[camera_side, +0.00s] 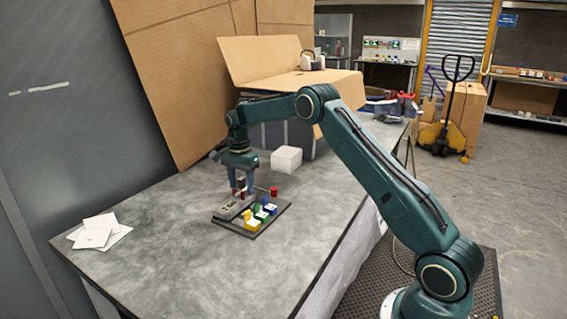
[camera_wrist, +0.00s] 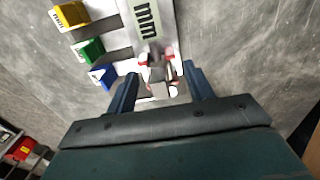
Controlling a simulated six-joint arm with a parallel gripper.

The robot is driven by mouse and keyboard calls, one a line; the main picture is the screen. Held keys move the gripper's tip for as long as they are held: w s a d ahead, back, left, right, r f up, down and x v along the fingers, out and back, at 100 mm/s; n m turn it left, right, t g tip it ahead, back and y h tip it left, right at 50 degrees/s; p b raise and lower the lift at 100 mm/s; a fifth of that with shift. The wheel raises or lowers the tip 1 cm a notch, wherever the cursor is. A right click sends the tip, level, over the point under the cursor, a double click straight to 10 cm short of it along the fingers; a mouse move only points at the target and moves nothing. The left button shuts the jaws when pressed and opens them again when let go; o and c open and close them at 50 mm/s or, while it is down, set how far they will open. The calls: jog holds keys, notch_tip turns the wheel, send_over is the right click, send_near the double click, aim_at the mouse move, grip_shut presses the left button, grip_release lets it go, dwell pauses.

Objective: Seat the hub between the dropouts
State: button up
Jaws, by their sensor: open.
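My gripper (camera_wrist: 160,73) is open, its two dark blue fingers apart on either side of a small grey piece with red parts (camera_wrist: 157,68). This piece looks like the hub with the dropouts, but I cannot tell one from the other. In the side view my gripper (camera_side: 242,190) points down over the far end of a grey block (camera_side: 226,211). That block lies on a dark base plate (camera_side: 250,232). The lower part of the piece is hidden. I cannot tell whether the fingers touch it.
Yellow (camera_side: 251,224), green (camera_side: 259,210) and blue (camera_side: 270,208) blocks stand beside the grey block. The table's left middle is clear.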

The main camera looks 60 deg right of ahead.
notch_tip(320, 180, up, 13)
dwell(0.6)
jog(key=shift+f, duration=0.1)
jog(key=s+a+r+n+t, duration=0.1)
jog(key=s+a+r+n, duration=0.3)
jog(key=s+a+r, duration=0.3)
jog(key=s+a+r+n+t, duration=0.2)
jog(key=s+a+r+n, duration=0.35)
jog(key=s, duration=0.45)
jog(key=s+a+f+n+t, duration=0.1)
jog(key=s+a+f+n, duration=0.1)
jog(key=s, duration=0.5)
jog(key=s+a+f+n, duration=0.2)
jog(key=s+f+n, duration=0.1)
jog(key=s, duration=0.5)
jog(key=s+a+f+n+t, duration=0.1)
jog(key=s+a+f+n, duration=0.1)
jog(key=s, duration=0.5)
jog(key=shift+s+a+f+n+t, duration=0.3)
jog(key=shift+a+n, duration=0.1)
jog(key=shift+n, duration=0.45)
jog(key=shift+w, duration=0.1)
jog(key=shift+c, duration=0.4)
